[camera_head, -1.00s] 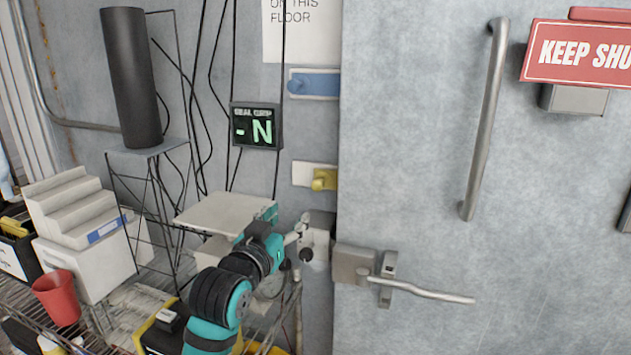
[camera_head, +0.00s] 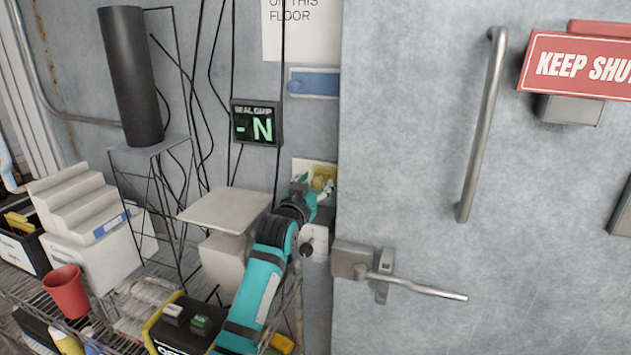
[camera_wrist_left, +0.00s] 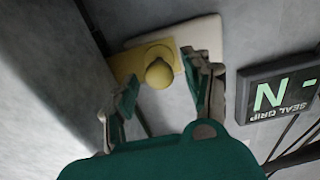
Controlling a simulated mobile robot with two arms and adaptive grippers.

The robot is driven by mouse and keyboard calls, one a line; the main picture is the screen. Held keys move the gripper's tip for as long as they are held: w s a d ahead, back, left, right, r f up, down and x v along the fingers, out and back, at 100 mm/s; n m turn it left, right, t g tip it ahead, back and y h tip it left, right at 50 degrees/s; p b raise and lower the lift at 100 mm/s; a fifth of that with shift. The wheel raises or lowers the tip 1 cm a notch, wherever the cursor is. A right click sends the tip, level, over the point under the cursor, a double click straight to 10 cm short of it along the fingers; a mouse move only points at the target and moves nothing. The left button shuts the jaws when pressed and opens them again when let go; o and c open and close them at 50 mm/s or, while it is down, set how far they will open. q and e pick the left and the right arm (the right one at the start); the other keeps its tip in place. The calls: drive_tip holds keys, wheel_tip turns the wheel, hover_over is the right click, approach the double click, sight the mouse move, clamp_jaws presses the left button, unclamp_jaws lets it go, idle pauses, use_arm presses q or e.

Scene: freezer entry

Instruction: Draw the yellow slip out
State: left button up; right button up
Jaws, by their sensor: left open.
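The yellow slip (camera_head: 322,172) is a small yellow piece with a round knob, set on a pale plate on the wall just left of the door. In the left wrist view the yellow slip (camera_wrist_left: 128,66) lies across the pale plate, its round knob facing me. My left gripper (camera_head: 316,189) is at the slip, with its fingers partly covering it. In the left wrist view my left gripper (camera_wrist_left: 160,100) is open, its fingers on either side of the knob's line, with a gap between them. I cannot tell whether a finger touches it. My right gripper is not in view.
A blue slip (camera_head: 315,83) sits on a plate above. The display (camera_head: 256,124) reading "N" hangs to the left. The door handle (camera_head: 412,287) sticks out at lower right. A wire stand (camera_head: 150,150) and a stepped white block (camera_head: 77,205) stand at left.

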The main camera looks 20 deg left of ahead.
use_arm(q)
drive_tip(key=shift+w, duration=0.1)
clamp_jaws()
idle(0.4)
